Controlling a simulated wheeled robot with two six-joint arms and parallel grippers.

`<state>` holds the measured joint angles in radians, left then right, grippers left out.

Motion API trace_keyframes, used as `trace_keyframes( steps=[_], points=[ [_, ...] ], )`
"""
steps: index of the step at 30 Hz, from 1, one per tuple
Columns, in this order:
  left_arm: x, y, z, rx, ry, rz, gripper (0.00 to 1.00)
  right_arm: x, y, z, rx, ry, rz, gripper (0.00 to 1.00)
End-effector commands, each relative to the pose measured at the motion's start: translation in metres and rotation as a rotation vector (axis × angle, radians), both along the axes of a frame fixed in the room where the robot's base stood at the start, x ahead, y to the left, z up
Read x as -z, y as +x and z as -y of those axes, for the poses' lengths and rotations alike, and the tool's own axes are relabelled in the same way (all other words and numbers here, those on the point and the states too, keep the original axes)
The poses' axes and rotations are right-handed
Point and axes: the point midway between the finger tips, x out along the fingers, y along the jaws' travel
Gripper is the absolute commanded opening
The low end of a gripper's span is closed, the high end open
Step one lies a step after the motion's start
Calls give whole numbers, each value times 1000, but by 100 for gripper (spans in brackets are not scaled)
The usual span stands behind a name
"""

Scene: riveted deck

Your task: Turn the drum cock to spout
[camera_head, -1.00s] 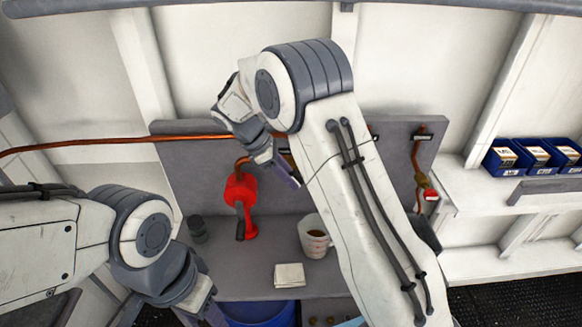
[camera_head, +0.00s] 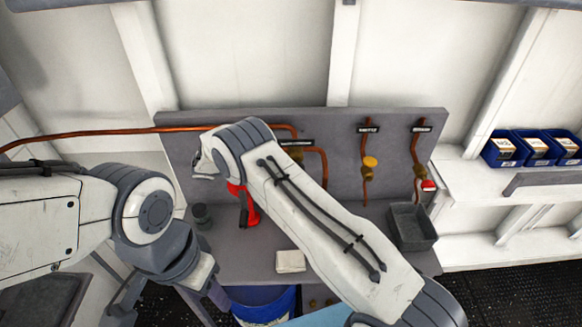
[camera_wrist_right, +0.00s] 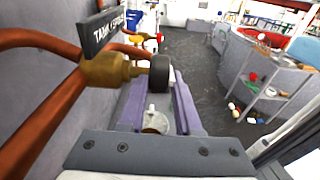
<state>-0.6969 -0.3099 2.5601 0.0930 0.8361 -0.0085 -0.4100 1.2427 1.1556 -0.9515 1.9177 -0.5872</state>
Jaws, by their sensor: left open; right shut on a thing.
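My right gripper (camera_wrist_right: 158,92) is shut on the black round knob (camera_wrist_right: 161,73) of a brass valve (camera_wrist_right: 108,70) on a copper pipe, under a dark label starting "TANK". In the head view my right arm hides this gripper and most of that valve. A second valve with a yellow knob (camera_head: 370,162) and a third with a red part (camera_head: 428,185) show on the grey backboard. Their labels are too small to read, so I cannot tell which is the drum cock. My left gripper (camera_head: 165,305) is open and empty at lower left, apart from the valves.
A red fixture (camera_head: 252,212) stands partly behind my right arm. A dark cup (camera_head: 201,215), a pale folded cloth (camera_head: 290,261) and a grey tray (camera_head: 411,226) are on the bench. A blue drum (camera_head: 262,304) stands below. Blue bins (camera_head: 505,151) sit on the right shelf.

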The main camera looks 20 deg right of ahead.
Motion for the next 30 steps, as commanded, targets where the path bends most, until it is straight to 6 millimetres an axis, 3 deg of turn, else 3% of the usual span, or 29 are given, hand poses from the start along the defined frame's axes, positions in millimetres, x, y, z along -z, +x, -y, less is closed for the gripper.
trace_keyframes(
  steps=[1,9,25,26,27,28,30],
  points=[
    [-10,0,0,0,0,0,50,-3,0,0,-1,-26,-8,0],
    [-25,0,0,-2,0,0,50,-1,0,0,-2,-112,-32,0],
    [-27,0,0,-2,0,0,50,1,0,1,-2,-131,-37,0],
    [-27,0,0,-2,0,0,50,1,0,1,-1,-131,-37,40],
    [-27,0,0,-2,0,0,50,1,0,1,-1,-131,-37,55],
    [-27,0,0,-2,0,0,50,1,0,0,-1,-131,-37,62],
    [-27,0,0,-2,0,0,50,1,0,1,-1,-130,-37,62]
  ],
)
